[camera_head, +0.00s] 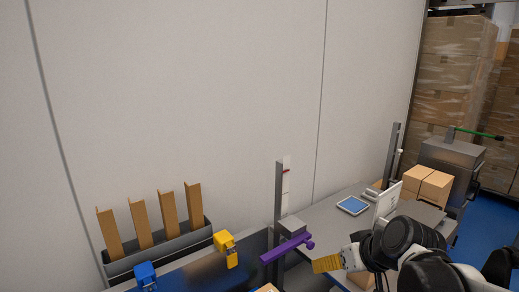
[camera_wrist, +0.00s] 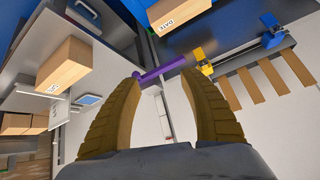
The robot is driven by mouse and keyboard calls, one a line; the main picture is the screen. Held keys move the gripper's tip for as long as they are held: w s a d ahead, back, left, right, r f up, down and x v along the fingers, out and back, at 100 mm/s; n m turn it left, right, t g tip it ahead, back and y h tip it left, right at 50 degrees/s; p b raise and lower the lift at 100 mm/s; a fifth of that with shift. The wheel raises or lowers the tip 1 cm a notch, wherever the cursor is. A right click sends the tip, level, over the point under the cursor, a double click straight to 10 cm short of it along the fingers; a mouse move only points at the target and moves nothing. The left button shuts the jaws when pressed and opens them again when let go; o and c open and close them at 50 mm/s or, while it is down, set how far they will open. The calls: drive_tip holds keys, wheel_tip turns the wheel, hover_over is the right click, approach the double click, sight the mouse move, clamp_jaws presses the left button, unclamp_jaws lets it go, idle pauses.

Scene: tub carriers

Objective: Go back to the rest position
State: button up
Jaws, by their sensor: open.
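My gripper (camera_head: 318,265) is low at the right of centre in the head view, its ribbed yellow-brown fingers pointing left. In the wrist view my gripper (camera_wrist: 160,78) has its two fingers spread apart, with nothing held between them. A purple bar (camera_head: 287,248) by a grey post lies just left of and beyond the fingers in the head view. The purple bar also shows beyond the fingertips in the wrist view (camera_wrist: 165,69); whether a finger touches it I cannot tell.
A grey bench (camera_head: 330,222) carries a blue-screened tablet (camera_head: 353,205) and cardboard boxes (camera_head: 427,186). A grey rack (camera_head: 160,257) with upright brown strips, a yellow clamp (camera_head: 227,247) and a blue clamp (camera_head: 146,275) stand at left. In the wrist view, labelled cartons (camera_wrist: 67,67) flank the fingers. The wall above is bare.

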drive_tip(key=s+d+m+h, duration=0.1)
drive_tip(key=s+m+h, duration=0.1)
drive_tip(key=s, duration=1.3)
drive_tip(key=shift+d+m+h, duration=0.25)
drive_tip(key=shift+m+h, duration=0.15)
drive_tip(key=shift+h, duration=0.2)
idle(0.6)
